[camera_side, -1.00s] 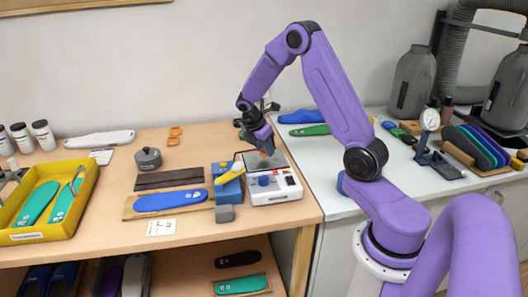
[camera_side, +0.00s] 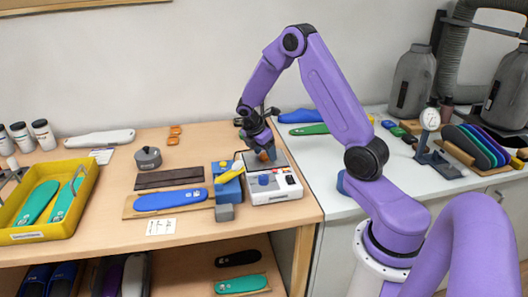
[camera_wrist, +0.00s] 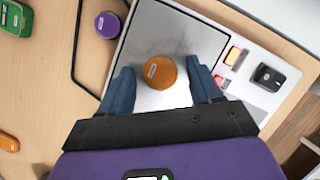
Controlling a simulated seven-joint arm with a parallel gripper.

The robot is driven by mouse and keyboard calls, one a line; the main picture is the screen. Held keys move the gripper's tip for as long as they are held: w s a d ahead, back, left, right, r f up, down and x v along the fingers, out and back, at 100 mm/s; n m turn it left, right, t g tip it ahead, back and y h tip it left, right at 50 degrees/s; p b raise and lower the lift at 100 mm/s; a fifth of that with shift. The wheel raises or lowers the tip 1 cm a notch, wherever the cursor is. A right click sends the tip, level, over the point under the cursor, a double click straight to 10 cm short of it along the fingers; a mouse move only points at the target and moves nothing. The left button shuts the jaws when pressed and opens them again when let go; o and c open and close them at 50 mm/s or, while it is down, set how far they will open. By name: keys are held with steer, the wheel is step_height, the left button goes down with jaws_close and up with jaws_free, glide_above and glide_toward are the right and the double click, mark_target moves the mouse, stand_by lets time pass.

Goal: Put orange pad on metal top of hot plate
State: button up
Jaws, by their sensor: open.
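The orange pad (camera_wrist: 159,72) is a thick round disc with a small pale label. In the wrist view it appears to lie flat on the grey metal top (camera_wrist: 185,30) of the hot plate (camera_wrist: 252,92), near the edge closest to me. My gripper (camera_wrist: 160,66) is open, with one blue finger on each side of the pad and a visible gap to both. In the side view my gripper (camera_side: 258,143) points down low over the metal top (camera_side: 283,161), and the orange pad (camera_side: 263,156) shows just below it, partly hidden by the fingers.
The white hot plate body has red switches and a black knob (camera_wrist: 268,77). A purple disc (camera_wrist: 108,25) and a black wire lie beside it. A blue block (camera_side: 229,187) stands left of the hot plate; a yellow tray (camera_side: 88,185) is far left.

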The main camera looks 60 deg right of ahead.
steer(key=s+v, duration=0.1)
steer(key=v, duration=1.1)
steer(key=s+a+r+t+y, duration=0.15)
steer(key=s+a, duration=0.25)
steer(key=a, duration=0.8)
steer(key=s+a+m+y, duration=0.1)
steer(key=s+a, duration=0.4)
steer(key=s, duration=0.7)
steer(key=s+a+m+y, duration=0.2)
steer(key=s+a, duration=0.3)
steer(key=s, duration=0.8)
steer(key=shift+a, duration=0.25)
